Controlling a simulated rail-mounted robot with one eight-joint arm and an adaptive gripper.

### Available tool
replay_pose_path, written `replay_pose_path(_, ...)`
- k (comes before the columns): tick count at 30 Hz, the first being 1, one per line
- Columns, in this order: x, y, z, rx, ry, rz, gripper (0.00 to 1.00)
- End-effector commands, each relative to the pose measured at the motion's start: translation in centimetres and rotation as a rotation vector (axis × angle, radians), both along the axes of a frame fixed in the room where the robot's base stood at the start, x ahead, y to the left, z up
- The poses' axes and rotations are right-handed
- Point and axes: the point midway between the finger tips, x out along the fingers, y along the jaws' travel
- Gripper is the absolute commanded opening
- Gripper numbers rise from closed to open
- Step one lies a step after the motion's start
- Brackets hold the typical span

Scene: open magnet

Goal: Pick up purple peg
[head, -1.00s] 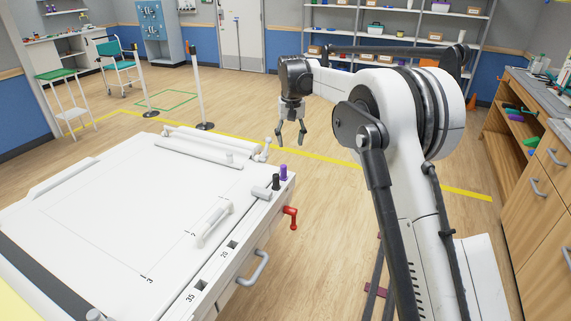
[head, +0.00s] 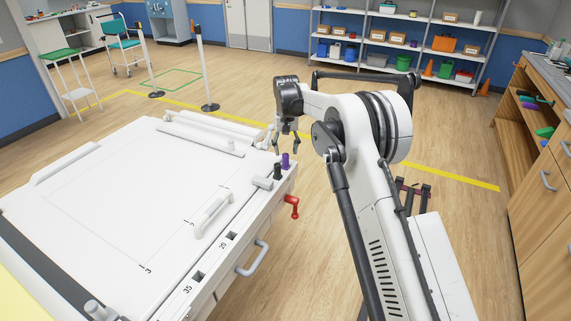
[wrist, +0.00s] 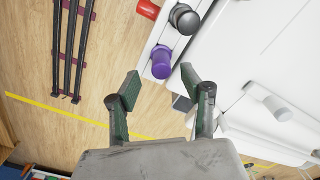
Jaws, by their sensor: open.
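The purple peg (head: 285,160) stands upright near the right edge of the white table, at its far right corner. It also shows in the wrist view (wrist: 161,64), beyond and between the open fingertips. A black peg (head: 277,171) stands right next to it, and it shows in the wrist view (wrist: 184,18) above the purple one. My gripper (head: 287,145) is open and empty, close to the purple peg in the head view. In the wrist view my gripper (wrist: 162,84) has its two green-grey fingers spread apart, and neither touches the peg.
The white table (head: 110,200) carries a white handle (head: 211,212), a short grey cylinder (head: 262,182) and white rollers (head: 205,138). A red crank (head: 291,206) sticks out from its right side below the pegs.

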Motion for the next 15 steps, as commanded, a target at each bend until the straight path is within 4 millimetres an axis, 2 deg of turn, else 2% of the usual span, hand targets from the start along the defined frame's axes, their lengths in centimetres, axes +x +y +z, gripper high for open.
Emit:
replay_pose_path(7,-0.1,0.1,-1.3,0.0,0.0,0.0,0.42)
replay_pose_path(15,-0.3,0.2,-4.9,0.0,0.0,0.0,0.42)
